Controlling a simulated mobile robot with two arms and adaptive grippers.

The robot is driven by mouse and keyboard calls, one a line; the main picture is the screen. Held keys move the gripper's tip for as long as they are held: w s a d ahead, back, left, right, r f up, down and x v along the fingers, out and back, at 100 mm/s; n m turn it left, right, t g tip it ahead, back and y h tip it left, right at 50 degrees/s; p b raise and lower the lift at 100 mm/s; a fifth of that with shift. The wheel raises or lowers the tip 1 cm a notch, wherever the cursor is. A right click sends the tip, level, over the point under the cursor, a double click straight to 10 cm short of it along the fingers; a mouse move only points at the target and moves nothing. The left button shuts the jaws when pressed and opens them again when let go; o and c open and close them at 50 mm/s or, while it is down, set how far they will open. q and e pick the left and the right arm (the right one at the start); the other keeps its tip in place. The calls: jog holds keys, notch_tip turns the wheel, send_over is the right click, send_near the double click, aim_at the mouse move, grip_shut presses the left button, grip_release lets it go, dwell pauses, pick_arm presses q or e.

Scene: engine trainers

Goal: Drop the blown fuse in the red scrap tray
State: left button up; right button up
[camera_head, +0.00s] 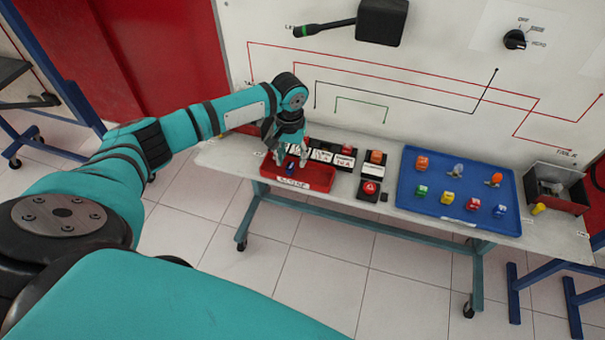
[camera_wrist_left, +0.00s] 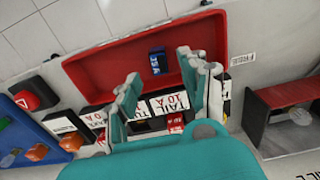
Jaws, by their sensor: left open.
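A small blue fuse (camera_head: 290,166) with white lettering is in the red scrap tray (camera_head: 322,178) at the front left of the bench. In the left wrist view the fuse (camera_wrist_left: 157,60) shows against the inside of the red tray (camera_wrist_left: 112,66). My left gripper (camera_head: 290,157) is above the tray with its fingers spread on either side of the fuse. In the left wrist view the fingers (camera_wrist_left: 158,67) are wide apart, with nothing held between them. My right gripper is not in view.
Labelled black fuse holders (camera_head: 344,160) stand right behind the tray. A red button (camera_head: 370,187) sits to its right. A blue tray (camera_head: 405,191) holds several coloured fuses and bulbs. A dark box (camera_head: 570,196) is at the right end. The panel wall rises behind the bench.

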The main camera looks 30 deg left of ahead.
pick_arm(q)
notch_tip(320, 180, up, 12)
dwell(0.4)
jog(key=shift+f, duration=0.1)
